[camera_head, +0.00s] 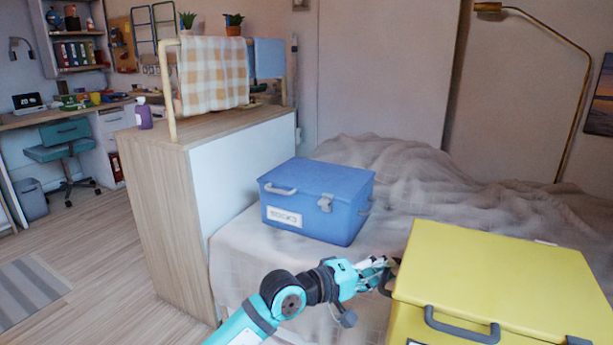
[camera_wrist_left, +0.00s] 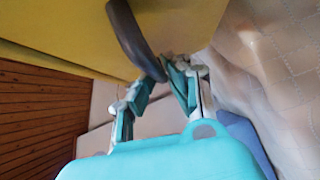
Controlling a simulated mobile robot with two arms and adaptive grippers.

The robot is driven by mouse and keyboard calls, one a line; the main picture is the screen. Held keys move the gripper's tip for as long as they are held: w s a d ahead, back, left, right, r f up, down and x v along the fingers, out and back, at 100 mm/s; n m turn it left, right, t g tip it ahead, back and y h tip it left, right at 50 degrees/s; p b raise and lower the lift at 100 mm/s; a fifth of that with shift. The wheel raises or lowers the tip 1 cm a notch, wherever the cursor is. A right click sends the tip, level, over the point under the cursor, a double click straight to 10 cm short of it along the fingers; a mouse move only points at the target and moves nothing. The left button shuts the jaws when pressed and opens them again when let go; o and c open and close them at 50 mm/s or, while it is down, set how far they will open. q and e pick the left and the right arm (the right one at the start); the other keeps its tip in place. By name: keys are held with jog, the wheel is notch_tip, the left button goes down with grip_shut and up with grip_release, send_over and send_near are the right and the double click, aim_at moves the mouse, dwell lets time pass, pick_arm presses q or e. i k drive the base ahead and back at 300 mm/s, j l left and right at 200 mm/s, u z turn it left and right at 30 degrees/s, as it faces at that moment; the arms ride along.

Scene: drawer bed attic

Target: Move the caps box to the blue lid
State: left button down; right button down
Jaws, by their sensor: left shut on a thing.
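A blue box (camera_head: 318,198) with a closed blue lid (camera_head: 318,176) sits on the bed. A larger yellow box (camera_head: 492,275) with a closed lid stands at the lower right; which box is the caps box I cannot tell. My left gripper (camera_head: 386,268) is at the yellow box's left side, shut on its dark side handle. My right gripper is not in view.
A wooden cabinet (camera_head: 165,215) with a rail and checked cloth (camera_head: 213,75) stands left of the bed. A rumpled grey blanket (camera_head: 440,190) covers the bed behind the boxes. A narrow strip of bed separates the two boxes. The floor (camera_head: 95,240) at left is mostly clear.

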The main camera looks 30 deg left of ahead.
aim_at(318, 174)
jog(key=k+u, duration=0.1)
jog(key=u, duration=1.05)
jog(key=l+u, duration=0.15)
jog(key=l, duration=0.65)
jog(key=l+u, duration=0.1)
jog(key=l, duration=0.65)
jog(key=k, duration=0.05)
